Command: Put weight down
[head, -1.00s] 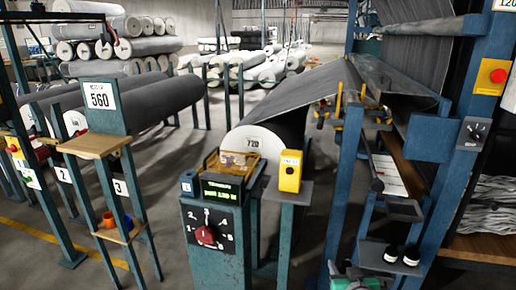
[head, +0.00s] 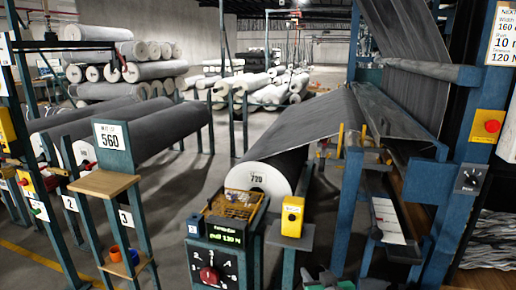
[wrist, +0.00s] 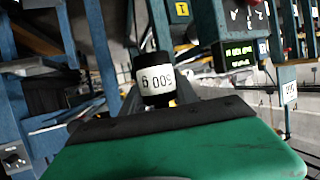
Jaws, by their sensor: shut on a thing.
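A black cylindrical weight with a white "500 g" label (wrist: 157,82) stands out upside down in the wrist view, at the front edge of my gripper (wrist: 158,106). My gripper is shut on it; its green body and dark front edge fill the lower part of that view and hide the weight's lower end. In the head view only a bit of my green gripper (head: 327,282) shows at the bottom edge, and I cannot make out the weight there.
A teal control post with a dial (head: 208,275) and green display stands left of my gripper. A yellow box (head: 292,216) sits on a grey stand beside it. The roll marked 720 (head: 270,178) lies behind. Blue machine frame uprights (head: 349,200) rise at the right.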

